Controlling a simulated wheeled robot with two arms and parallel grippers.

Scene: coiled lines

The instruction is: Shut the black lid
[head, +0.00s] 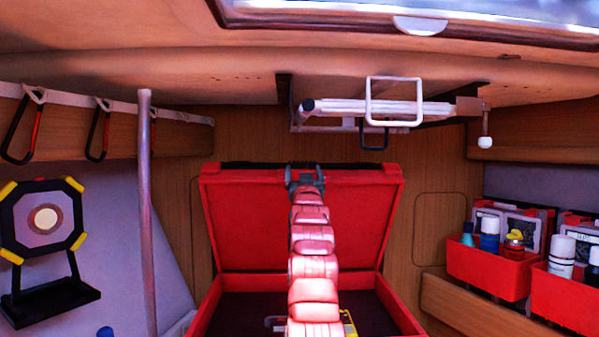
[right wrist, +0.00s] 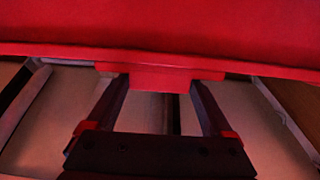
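A red case (head: 208,305) stands in the middle of the head view with its lid (head: 250,225) raised. The lid's inner face is red, and a dark strip shows along its top edge. My right gripper (head: 305,178) is at the middle of that top edge, its arm reaching up in front of the lid. In the right wrist view its two dark fingers (right wrist: 160,98) are apart, with their tips at a red ledge (right wrist: 160,78) below a wide red surface (right wrist: 160,28). I cannot tell whether they touch it. My left gripper is not in view.
A yellow item (head: 349,323) lies in the case, partly hidden by my arm. A metal rail with a white frame (head: 395,101) hangs above the lid. A pole (head: 146,210) stands at left; red bins (head: 488,270) with bottles are at right.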

